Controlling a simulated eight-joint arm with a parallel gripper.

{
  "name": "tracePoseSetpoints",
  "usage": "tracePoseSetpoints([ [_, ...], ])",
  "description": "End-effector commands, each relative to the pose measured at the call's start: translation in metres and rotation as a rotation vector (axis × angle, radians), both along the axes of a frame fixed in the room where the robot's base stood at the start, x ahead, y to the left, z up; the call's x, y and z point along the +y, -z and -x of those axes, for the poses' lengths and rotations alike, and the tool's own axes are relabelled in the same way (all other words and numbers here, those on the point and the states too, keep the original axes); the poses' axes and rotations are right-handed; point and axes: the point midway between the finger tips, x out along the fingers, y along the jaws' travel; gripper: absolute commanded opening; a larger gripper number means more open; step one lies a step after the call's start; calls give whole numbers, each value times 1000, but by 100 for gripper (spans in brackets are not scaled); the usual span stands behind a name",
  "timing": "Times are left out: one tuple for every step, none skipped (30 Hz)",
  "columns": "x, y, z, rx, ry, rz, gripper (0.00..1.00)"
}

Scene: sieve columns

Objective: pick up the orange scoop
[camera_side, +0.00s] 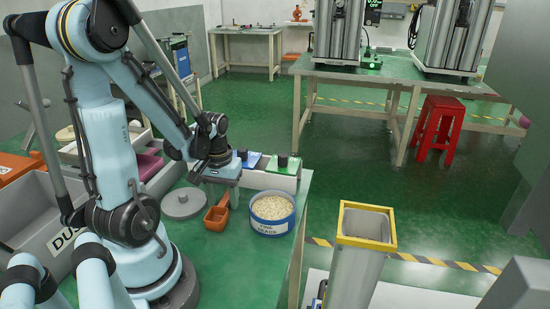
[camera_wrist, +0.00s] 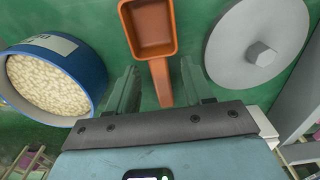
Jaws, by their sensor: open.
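The orange scoop (camera_side: 217,215) lies on the green bench top, between a grey lid and a blue tub. In the wrist view the scoop (camera_wrist: 152,32) has its square bowl at the top, with its handle pointing down toward my jaws. My gripper (camera_wrist: 160,85) is open, and the handle end shows in the gap between the two fingers. I cannot tell how high the fingers are above the handle. In the side view my gripper (camera_side: 221,182) is above and behind the scoop; its fingers are hard to make out there.
The blue tub of pale beads (camera_side: 272,213) stands right of the scoop, near the bench edge. The grey round lid (camera_side: 184,203) with a knob lies on the left. A grey bin (camera_side: 38,215) is further left. A yellow-rimmed column (camera_side: 366,225) stands beyond the bench at right.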

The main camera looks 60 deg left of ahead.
Motion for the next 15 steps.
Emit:
tracePoseSetpoints([
  [0,0,0,0,0,0,51],
  [0,0,0,0,0,0,51],
  [0,0,0,0,0,0,51],
  [0,0,0,0,0,0,51],
  [0,0,0,0,0,0,48],
  [0,0,0,0,0,0,42],
  [0,0,0,0,0,0,37],
  [0,0,0,0,0,0,33],
  [0,0,0,0,0,0,27],
  [0,0,0,0,0,0,22],
  [0,0,0,0,0,0,17],
  [0,0,0,0,0,0,11],
  [0,0,0,0,0,0,7],
  [0,0,0,0,0,0,2],
  [0,0,0,0,0,0,0],
])
